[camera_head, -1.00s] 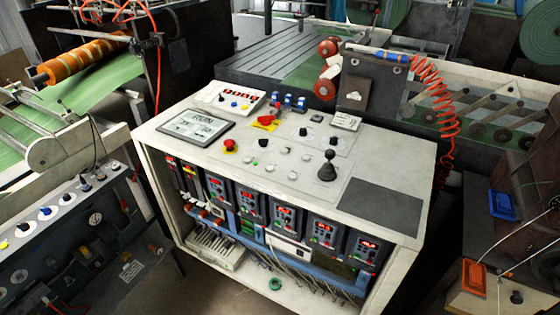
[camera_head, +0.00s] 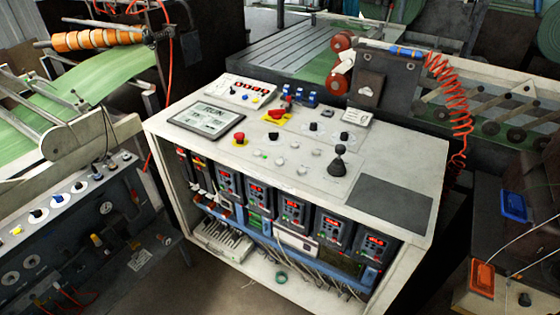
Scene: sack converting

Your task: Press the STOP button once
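A white control console (camera_head: 400,178) stands in the middle of the head view. A second red control on a larger yellow plate (camera_head: 277,115) sits farther back. No STOP lettering is legible, so I cannot tell by label which one is STOP. Neither of my grippers is in view.
A black joystick (camera_head: 338,162) rises from the console top, left of a dark pad (camera_head: 390,204). A coiled orange hose (camera_head: 452,95) hangs at the back right. A machine panel with knobs (camera_head: 60,205) stands left. A box with an orange switch (camera_head: 482,277) stands right.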

